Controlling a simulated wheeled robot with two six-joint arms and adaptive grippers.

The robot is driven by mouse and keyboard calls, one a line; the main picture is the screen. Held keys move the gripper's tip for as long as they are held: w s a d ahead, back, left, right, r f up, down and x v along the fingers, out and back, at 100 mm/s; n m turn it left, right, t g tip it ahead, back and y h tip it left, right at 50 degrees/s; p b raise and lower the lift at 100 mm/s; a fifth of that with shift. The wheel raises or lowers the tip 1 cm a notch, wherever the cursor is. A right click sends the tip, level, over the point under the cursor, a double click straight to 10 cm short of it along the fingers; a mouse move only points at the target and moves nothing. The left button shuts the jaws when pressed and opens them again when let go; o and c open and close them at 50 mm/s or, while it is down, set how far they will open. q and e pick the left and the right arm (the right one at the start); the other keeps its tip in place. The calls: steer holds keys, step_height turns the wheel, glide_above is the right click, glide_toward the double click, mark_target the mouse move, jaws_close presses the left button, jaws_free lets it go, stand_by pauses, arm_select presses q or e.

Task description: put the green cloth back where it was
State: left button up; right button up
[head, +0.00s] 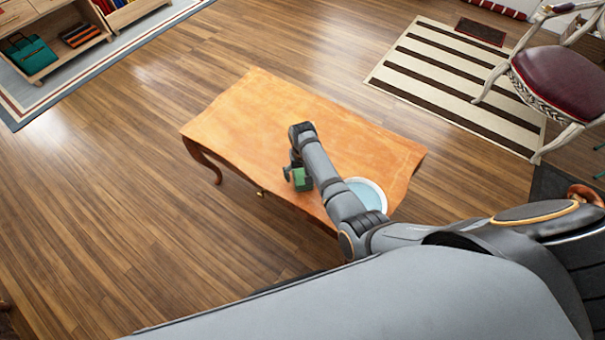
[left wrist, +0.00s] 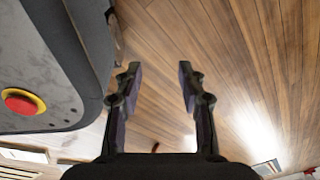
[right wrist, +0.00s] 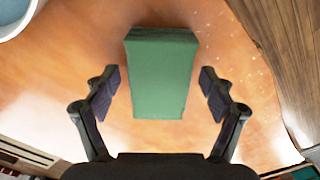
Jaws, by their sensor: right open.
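The green cloth (right wrist: 163,75) looks like a thick folded block in the right wrist view. It is on the orange wooden table (head: 255,110), near the table's front edge, and shows partly in the head view (head: 302,181). My right gripper (right wrist: 160,88) is open above the table, its fingers on either side of the cloth in the picture, with gaps on both sides. I cannot tell how far the fingertips are above the cloth. My left gripper (left wrist: 158,85) is open and empty over the wooden floor, outside the head view.
A white-rimmed bowl or dish with a light blue inside (head: 383,196) stands on the table's right, beside my right arm. The table's left and back are clear. A chair (head: 562,78) and a striped rug (head: 455,85) are at the right. Shelves (head: 62,45) stand far left.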

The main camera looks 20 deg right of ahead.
mark_target(302, 173)
steer(key=shift+r, duration=0.3)
step_height(302, 173, up, 4)
steer(key=shift+f+p, duration=0.15)
steer(key=shift+p, duration=0.7)
arm_select(q)
steer(key=shift+s+r+p, duration=0.8)
steer(key=shift+s+r, duration=0.35)
steer(key=shift+r, duration=0.1)
arm_select(e)
step_height(302, 173, up, 8)
steer(key=shift+f, duration=0.1)
